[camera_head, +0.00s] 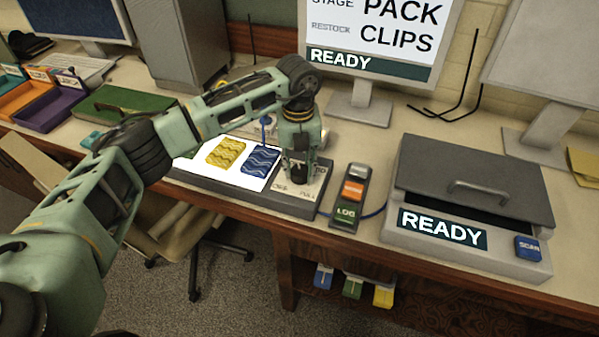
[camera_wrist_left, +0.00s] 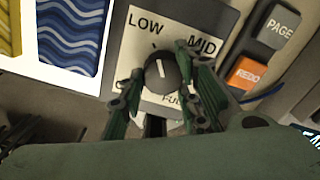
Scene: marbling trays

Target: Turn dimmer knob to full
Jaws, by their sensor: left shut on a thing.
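The black dimmer knob (camera_wrist_left: 162,72) sits on a pale label plate (camera_wrist_left: 146,24) marked LOW, MID and FULL in the left wrist view. Its white pointer line stands near upright in that view, between the LOW and MID words. My left gripper (camera_wrist_left: 160,85) is shut on the knob, with a finger on either side. In the head view my left gripper (camera_head: 299,172) comes down over the plate and hides most of the knob. The plate is at the right end of a lit panel (camera_head: 222,188) with a yellow and a blue wavy sheet. My right gripper is not in view.
A button box (camera_head: 350,195) with LOG and orange keys stands right of the panel. A grey scanner (camera_head: 470,190) reading READY is farther right. A monitor (camera_head: 385,60) stands behind. A green case (camera_head: 125,103) and coloured trays (camera_head: 55,105) are at the left.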

